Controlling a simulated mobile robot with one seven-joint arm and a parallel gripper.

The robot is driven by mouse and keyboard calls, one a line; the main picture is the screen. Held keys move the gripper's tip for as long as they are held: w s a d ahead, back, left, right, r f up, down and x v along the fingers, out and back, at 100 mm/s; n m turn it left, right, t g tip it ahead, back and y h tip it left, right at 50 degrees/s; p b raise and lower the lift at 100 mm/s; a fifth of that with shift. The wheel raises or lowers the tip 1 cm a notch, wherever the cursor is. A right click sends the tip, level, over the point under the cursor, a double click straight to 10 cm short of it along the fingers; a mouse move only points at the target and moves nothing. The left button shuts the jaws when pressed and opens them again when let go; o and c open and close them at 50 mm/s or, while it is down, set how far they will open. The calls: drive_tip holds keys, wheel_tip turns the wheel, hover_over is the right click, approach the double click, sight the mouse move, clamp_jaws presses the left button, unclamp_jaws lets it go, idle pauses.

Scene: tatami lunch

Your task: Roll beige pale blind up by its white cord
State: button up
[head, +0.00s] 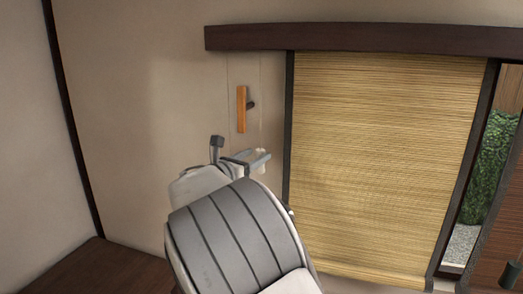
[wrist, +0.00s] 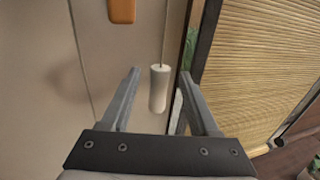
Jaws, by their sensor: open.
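The beige blind (head: 380,160) hangs lowered over the window in the head view, nearly down to the sill; it also shows at the right of the wrist view (wrist: 262,75). Its thin white cord (head: 260,100) hangs beside it at the left. A white cylindrical pull (wrist: 158,88) on the cord's end shows in the wrist view, between the two fingers and apart from both. In the head view the pull (head: 260,160) is partly hidden by my gripper (head: 252,160). My gripper (wrist: 160,95) is open around the pull, holding nothing.
An orange-brown wooden piece with a dark peg (head: 242,110) is on the wall just above my gripper. A dark beam (head: 370,38) runs above the blind. Dark window posts (head: 288,130) flank it. The wall at the left is bare.

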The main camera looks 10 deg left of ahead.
drive_tip(key=shift+x, duration=1.5)
drive_tip(key=shift+c, duration=0.3)
clamp_jaws()
